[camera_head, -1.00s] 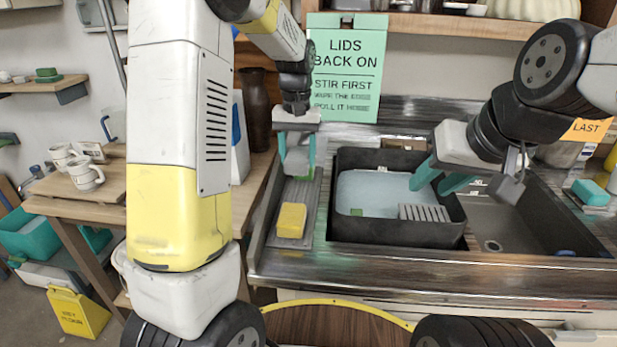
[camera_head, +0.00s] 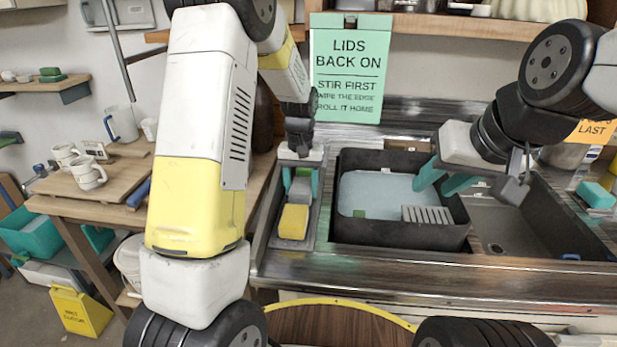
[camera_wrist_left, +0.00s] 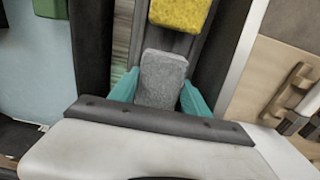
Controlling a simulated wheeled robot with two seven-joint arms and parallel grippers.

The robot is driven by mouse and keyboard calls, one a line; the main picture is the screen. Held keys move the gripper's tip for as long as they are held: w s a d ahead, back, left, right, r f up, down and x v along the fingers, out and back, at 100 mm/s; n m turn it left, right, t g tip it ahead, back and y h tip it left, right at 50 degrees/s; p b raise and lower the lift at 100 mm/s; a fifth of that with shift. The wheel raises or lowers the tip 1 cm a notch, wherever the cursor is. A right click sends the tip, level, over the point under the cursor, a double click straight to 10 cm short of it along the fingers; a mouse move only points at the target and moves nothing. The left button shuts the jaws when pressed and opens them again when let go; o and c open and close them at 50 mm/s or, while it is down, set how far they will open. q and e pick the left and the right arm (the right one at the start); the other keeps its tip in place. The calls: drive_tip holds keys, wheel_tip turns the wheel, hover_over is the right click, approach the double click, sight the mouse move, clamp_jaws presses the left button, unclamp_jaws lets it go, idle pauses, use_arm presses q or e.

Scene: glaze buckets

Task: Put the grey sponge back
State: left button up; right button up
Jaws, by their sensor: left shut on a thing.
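My left gripper (camera_head: 300,184) is shut on the grey sponge (camera_wrist_left: 162,78), with one teal finger on each side of it. The sponge also shows in the head view (camera_head: 300,190), low at the narrow tray (camera_head: 268,232) left of the basin. It is behind the yellow sponge (camera_head: 294,221), which lies in the tray's front end. I cannot tell whether the grey sponge touches the tray floor. My right gripper (camera_head: 444,180) is open and empty over the right part of the basin.
The black basin (camera_head: 395,236) holds pale water, a small green piece and a grey slatted piece. A sink (camera_head: 500,225) is to its right. A green sign (camera_head: 346,70) stands behind. A wooden table with mugs (camera_head: 88,172) is at the left.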

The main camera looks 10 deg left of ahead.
sight(301, 186)
use_arm(q)
drive_tip(key=shift+f, duration=0.15)
drive_tip(key=o, duration=0.9)
wheel_tip(301, 186, up, 12)
drive_tip(key=s+a+r+t+h, duration=0.2)
drive_tip(key=s+r+t, duration=0.1)
drive_tip(key=s+r, duration=0.75)
drive_tip(key=s+f+t, duration=0.1)
drive_tip(key=s+t, duration=0.2)
drive_tip(key=s, duration=1.1)
drive_tip(key=shift+a+f+m, duration=0.2)
drive_tip(key=shift+a+m, duration=0.05)
drive_tip(key=shift+m, duration=0.05)
